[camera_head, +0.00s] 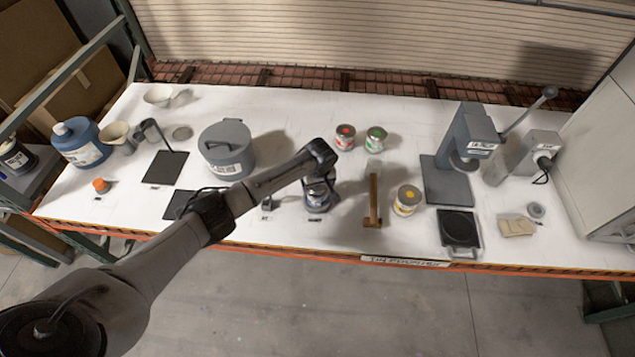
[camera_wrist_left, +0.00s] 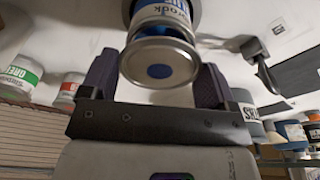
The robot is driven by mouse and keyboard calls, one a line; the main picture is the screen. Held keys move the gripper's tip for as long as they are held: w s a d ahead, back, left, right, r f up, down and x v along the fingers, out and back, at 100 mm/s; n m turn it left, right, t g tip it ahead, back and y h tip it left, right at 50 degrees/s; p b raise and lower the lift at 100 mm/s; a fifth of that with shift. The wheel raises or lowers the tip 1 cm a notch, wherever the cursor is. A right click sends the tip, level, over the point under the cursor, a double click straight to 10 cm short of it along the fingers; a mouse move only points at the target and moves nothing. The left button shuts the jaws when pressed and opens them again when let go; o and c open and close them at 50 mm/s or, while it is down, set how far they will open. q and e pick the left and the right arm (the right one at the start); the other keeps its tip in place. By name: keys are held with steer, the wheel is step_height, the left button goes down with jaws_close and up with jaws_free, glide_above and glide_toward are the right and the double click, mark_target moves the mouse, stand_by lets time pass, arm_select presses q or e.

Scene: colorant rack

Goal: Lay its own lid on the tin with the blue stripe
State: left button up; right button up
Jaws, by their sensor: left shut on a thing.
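The tin with the blue stripe (camera_head: 318,200) stands upright near the front edge of the table, partly hidden under my left gripper (camera_head: 320,176). In the left wrist view the tin's blue label (camera_wrist_left: 163,12) shows just beyond the fingers. My left gripper's dark purple fingers (camera_wrist_left: 157,80) are closed on the sides of a round metal lid with a blue dot (camera_wrist_left: 160,63). The lid is at the tin's mouth, seen slightly tilted in the picture. I cannot tell whether it touches the rim. My right gripper is out of view.
A wooden mallet (camera_head: 373,198) and a yellow-marked tin (camera_head: 406,201) are to the right. Red (camera_head: 345,136) and green (camera_head: 376,139) tins stand behind. A large grey lidded pot (camera_head: 228,152) is to the left. A press (camera_head: 466,150) stands further right.

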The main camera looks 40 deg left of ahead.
arm_select(q)
steer(key=shift+f, duration=0.25)
steer(key=shift+f, duration=0.5)
stand_by(0.3)
steer(key=o, duration=0.8)
steer(key=shift+r, duration=0.15)
